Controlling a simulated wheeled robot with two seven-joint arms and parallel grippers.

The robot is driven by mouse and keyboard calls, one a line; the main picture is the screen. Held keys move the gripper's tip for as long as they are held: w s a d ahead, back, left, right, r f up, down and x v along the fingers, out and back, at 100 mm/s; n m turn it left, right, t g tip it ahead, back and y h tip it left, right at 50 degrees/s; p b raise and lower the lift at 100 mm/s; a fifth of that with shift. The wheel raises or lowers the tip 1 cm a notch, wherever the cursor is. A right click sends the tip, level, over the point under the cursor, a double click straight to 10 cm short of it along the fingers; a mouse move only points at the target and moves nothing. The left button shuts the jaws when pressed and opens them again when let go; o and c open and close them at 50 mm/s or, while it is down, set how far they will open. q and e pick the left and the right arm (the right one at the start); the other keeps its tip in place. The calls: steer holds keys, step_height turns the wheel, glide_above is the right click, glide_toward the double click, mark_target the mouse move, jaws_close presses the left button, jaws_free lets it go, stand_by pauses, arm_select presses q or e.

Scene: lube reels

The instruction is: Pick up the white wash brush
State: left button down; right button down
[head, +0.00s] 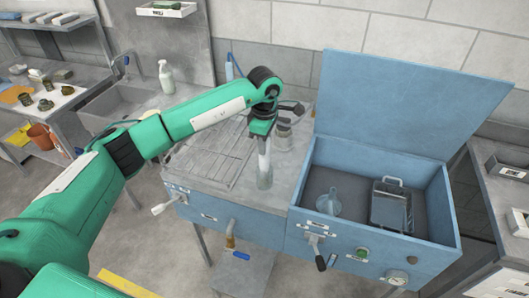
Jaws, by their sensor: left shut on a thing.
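My left gripper (263,136) points down over the grey worktop left of the open blue box. It is shut on the white wash brush (264,162). The brush hangs upright below the gripper, with its pale handle up and a wider greyish end (264,182) down. That lower end is close to the worktop; I cannot tell whether it touches. The fingers and the top of the handle are partly hidden by the wrist. My right gripper is not in view.
A slatted drain rack (212,153) lies left of the brush. A jar (284,135) stands behind it. The blue box (430,240) has its lid (400,100) raised and holds a funnel-like item (329,204) and a metal basket (390,206). A spray bottle (166,78) stands by the sink.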

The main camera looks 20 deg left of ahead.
arm_select(q)
step_height(320, 180, up, 20)
steer(key=b, duration=0.5)
stand_by(0.3)
steer(key=w+d+p, duration=0.2)
steer(key=d+p, duration=0.1)
steer(key=d, duration=0.4)
steer(key=w+d+p, duration=0.3)
steer(key=d+p, duration=0.1)
steer(key=d, duration=0.4)
steer(key=w+d+f+p, duration=0.1)
steer(key=w+d+p, duration=0.1)
steer(key=d, duration=0.6)
steer(key=shift+w+d+p, duration=0.25)
steer(key=shift+w+p, duration=0.15)
steer(key=shift+p, duration=0.35)
steer(key=shift+f, duration=0.15)
